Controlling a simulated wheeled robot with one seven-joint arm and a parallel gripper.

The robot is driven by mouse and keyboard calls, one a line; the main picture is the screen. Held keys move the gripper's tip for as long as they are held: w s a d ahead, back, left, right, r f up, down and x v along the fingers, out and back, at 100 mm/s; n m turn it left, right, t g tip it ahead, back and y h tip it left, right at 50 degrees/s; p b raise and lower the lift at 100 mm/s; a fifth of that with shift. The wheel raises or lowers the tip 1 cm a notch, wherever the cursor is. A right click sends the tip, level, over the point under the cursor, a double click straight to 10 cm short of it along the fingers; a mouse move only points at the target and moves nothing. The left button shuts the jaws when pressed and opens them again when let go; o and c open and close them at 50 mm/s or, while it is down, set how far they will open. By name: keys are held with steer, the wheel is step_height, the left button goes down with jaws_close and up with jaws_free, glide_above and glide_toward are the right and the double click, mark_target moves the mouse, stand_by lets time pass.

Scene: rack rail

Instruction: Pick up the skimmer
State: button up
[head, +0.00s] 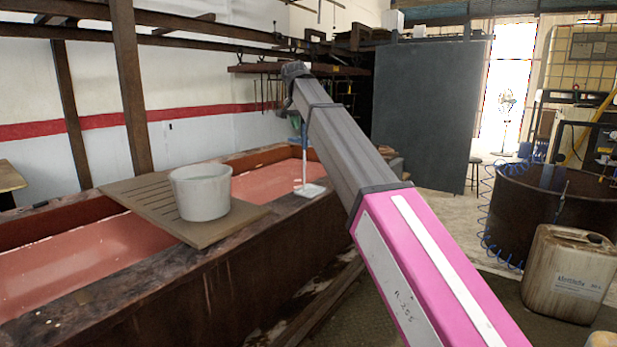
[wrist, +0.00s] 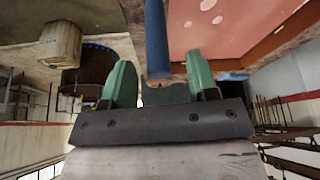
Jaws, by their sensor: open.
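The skimmer (head: 304,160) shows in the head view just left of my arm, with a blue upper handle, a thin pale shaft and a flat white head at the tank's edge. It looks upright; I cannot tell whether its head touches the rim. In the wrist view its blue handle (wrist: 156,38) runs down from the top edge, its end lying between the two green fingers. My gripper (wrist: 159,66) is open, with a gap on each side of the handle. In the head view my gripper is mostly hidden at the far end of my arm.
A long tank (head: 190,262) with reddish liquid lies at left. A slatted board (head: 140,197) across it carries a white bucket (head: 201,192). A dirty jerrycan (head: 568,274) and a dark round vat (head: 545,210) stand at right. A hanging rail (head: 300,70) is behind.

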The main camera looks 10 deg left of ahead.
steer(key=x, duration=0.4)
steer(key=shift+s+f, duration=0.25)
steer(key=shift+f, duration=0.05)
jaws_close()
steer(key=shift+r, duration=0.15)
